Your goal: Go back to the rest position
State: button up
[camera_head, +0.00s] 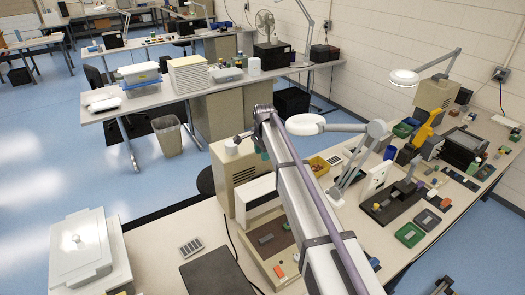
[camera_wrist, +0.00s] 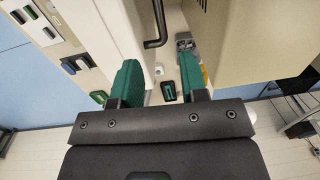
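My gripper (camera_wrist: 159,72) shows in the wrist view with its two green fingers apart and nothing held between them. A beige machine body (camera_wrist: 270,40) stands close on the right of the fingers, and a white panel (camera_wrist: 95,30) is close on the left. A dark bent handle (camera_wrist: 157,28) lies ahead between them. In the head view my arm reaches away over the bench beside a beige press (camera_head: 240,165). The gripper there is mostly hidden behind my arm, with only a bit of green showing. No rest position is marked in view.
A small green-and-black item (camera_wrist: 168,91) lies beyond the finger gap. A lamp (camera_head: 305,124) stands close to my arm. The right of the bench is crowded.

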jog(key=s+n, duration=0.2)
jog(key=s+d+n, duration=0.1)
jog(key=s, duration=0.1)
jog(key=s+f+n, duration=0.1)
jog(key=s+n, duration=0.1)
jog(key=s, duration=0.1)
jog(key=shift+d+n+b, duration=0.3)
jog(key=shift+d+b, duration=0.05)
jog(key=shift+b, duration=0.05)
jog(key=s+d+f+n+b, duration=0.2)
jog(key=s+d+f+b, duration=0.2)
jog(key=s, duration=0.6)
jog(key=s+d+f+n+b, duration=0.2)
jog(key=s+d+f+b, duration=0.2)
jog(key=s, duration=0.6)
jog(key=s+d+f+n+b, duration=0.2)
jog(key=s+d+f+b, duration=0.3)
jog(key=s, duration=0.6)
jog(key=shift+f+g+b, duration=0.3)
jog(key=shift+f+b, duration=0.55)
jog(key=shift+b, duration=0.1)
